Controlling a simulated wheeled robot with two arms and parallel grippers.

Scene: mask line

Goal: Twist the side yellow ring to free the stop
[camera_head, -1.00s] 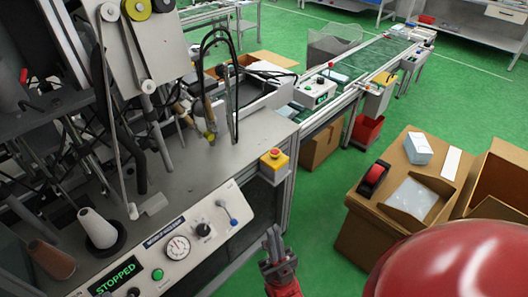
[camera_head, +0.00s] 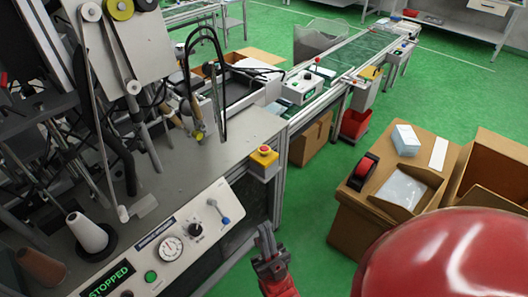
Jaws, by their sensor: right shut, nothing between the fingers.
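The emergency stop is a yellow box with a red button (camera_head: 264,151) on top, fixed at the machine table's right front corner. A yellow ring seems to lie around the button, but its detail is too small to tell. My right gripper (camera_head: 265,232) is below the stop in the picture, in front of the machine's right end. Its fingers point up the picture, are shut and empty, and are clearly apart from the stop. My left gripper is not in view.
The machine's front panel (camera_head: 165,240) has a gauge, a knob, a blue-tipped lever, a green button and a display reading STOPPED. A conveyor (camera_head: 355,65) runs behind. Cardboard boxes (camera_head: 345,225) stand at right, with green floor between them and the machine.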

